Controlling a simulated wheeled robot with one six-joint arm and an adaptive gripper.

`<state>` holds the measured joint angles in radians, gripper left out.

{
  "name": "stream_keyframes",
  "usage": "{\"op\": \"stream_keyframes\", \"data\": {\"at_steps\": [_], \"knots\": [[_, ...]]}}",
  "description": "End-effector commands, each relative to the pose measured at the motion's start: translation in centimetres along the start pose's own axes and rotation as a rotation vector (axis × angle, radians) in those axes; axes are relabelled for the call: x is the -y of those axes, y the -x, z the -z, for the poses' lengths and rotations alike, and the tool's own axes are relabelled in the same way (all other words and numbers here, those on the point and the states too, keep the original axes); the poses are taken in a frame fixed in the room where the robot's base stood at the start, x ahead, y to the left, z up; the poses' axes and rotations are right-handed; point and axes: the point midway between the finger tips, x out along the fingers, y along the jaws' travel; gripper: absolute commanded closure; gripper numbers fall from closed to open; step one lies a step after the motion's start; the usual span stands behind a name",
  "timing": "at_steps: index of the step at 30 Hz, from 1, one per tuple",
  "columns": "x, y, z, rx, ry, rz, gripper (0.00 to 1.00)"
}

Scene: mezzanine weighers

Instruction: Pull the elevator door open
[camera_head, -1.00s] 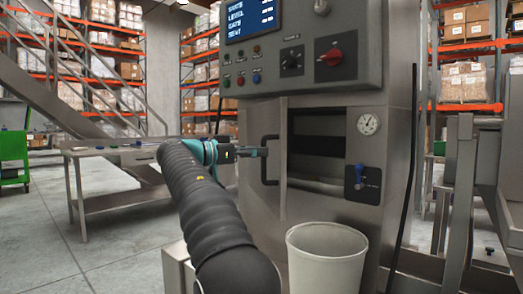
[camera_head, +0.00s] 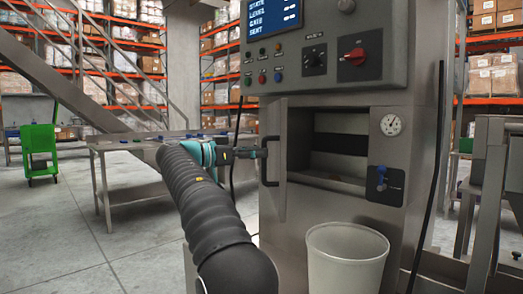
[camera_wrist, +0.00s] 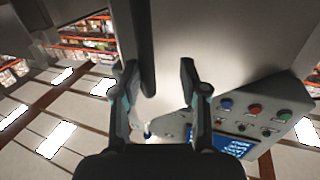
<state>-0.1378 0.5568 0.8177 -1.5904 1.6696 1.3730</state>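The elevator door (camera_head: 281,180) is a narrow grey metal panel on the front of a steel machine. It stands swung out, seen nearly edge-on, with a dark opening (camera_head: 340,148) showing to its right. Its black bar handle (camera_head: 268,181) is on the door's left side. My gripper (camera_head: 260,153) is at the upper part of the handle. In the wrist view my gripper (camera_wrist: 159,78) has its fingers apart, with the dark handle (camera_wrist: 144,45) between them, close to the left finger. A gap shows by the right finger. Contact cannot be told for sure.
A pale bin (camera_head: 345,262) stands in front of the machine below the opening. A control panel (camera_head: 325,60) overhangs above. A metal table (camera_head: 130,190) and open floor lie left.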

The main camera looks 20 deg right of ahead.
Motion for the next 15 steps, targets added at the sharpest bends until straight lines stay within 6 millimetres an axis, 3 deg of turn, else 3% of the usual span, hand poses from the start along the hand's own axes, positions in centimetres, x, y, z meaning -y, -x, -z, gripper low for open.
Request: {"op": "stream_keyframes", "data": {"at_steps": [15], "knots": [[1.2, 2.9, 0.1, 0.0, 0.0, 0.0, 0.59]]}}
